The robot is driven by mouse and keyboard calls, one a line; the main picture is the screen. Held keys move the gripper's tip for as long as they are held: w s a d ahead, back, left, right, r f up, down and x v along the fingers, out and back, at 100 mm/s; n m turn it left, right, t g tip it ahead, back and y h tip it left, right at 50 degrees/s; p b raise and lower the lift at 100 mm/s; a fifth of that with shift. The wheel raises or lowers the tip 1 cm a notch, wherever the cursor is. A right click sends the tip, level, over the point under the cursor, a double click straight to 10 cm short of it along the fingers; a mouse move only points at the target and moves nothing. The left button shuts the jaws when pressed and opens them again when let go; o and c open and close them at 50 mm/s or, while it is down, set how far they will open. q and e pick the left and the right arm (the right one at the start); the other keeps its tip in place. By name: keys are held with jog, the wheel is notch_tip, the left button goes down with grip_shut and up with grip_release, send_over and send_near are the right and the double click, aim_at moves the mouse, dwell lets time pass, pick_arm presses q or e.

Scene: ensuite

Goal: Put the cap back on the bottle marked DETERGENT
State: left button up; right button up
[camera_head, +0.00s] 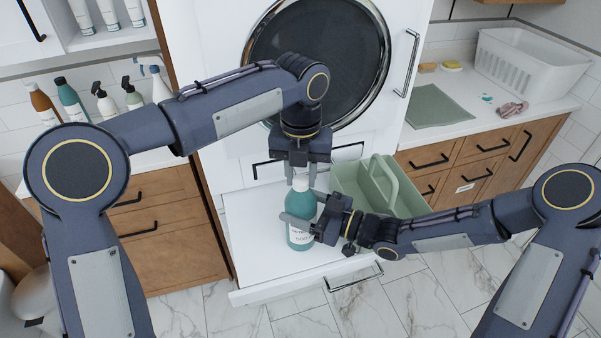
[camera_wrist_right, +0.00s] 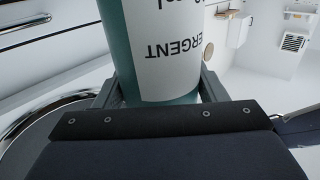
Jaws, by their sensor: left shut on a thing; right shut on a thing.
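The teal bottle (camera_head: 300,212) stands upright on the white pull-out shelf (camera_head: 262,262). In the right wrist view its white label (camera_wrist_right: 168,50) shows "ERGENT" upside down. My right gripper (camera_head: 310,218) is shut on the bottle's body from the right; its fingers also show on both sides of the bottle in the wrist view (camera_wrist_right: 160,92). My left gripper (camera_head: 301,172) points down right above the bottle and is shut on the white cap (camera_head: 301,182). The cap is at the bottle's top, in line with it. I cannot tell whether it is seated; the neck is mostly hidden.
A green caddy (camera_head: 375,188) with a handle stands right behind the bottle, close to my right gripper. The round dark appliance door (camera_head: 345,60) is behind my left arm. Several other bottles (camera_head: 70,98) stand on the left counter. A white basket (camera_head: 535,68) is at the far right.

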pick_arm(q)
jog(key=m, duration=0.6)
jog(key=o, duration=1)
notch_tip(320, 180, up, 12)
pick_arm(e)
jog(key=o, duration=2)
jog(key=shift+c, duration=0.2)
